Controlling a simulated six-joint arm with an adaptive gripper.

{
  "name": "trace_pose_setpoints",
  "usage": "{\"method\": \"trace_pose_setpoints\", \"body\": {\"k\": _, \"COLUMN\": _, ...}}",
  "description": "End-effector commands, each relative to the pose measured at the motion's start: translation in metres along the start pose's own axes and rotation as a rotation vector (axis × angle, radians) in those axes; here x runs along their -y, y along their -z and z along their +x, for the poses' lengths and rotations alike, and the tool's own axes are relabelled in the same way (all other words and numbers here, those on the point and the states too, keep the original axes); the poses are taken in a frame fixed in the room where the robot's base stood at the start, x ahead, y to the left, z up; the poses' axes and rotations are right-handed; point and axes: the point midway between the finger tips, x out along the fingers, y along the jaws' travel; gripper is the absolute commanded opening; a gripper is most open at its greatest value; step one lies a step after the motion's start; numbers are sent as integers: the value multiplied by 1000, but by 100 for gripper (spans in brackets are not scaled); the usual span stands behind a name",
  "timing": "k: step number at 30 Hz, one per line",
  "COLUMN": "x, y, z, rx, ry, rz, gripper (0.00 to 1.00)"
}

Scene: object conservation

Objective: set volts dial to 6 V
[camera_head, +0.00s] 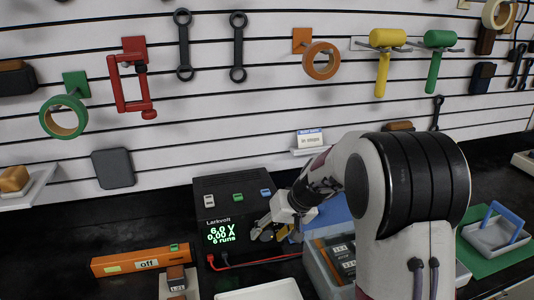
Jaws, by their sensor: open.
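The black power supply (222,203), marked Larkvolt, stands at the back of the bench. Its green display (220,233) reads 6.0, then 0.00 A and 6 runs. My gripper (262,232) is open at the right part of the supply's front face, beside the display. The volts dial is not clearly visible; my gripper and arm cover that part of the front. I cannot tell whether my fingers touch a dial.
Red and black leads (262,262) run from the supply's front. A grey bin (322,266) with dark boxes stands close right. A green mat (500,250) with a tray lies far right. Tools hang on the slatted wall.

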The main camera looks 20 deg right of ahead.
Motion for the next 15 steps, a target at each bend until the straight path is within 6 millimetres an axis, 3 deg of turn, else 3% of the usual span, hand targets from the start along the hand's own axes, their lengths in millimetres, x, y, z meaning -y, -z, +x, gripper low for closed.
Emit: {"method": "trace_pose_setpoints", "body": {"k": 15, "x": 4, "y": 0, "z": 0, "rx": 0, "ry": -138, "rz": -60, "gripper": 46}}
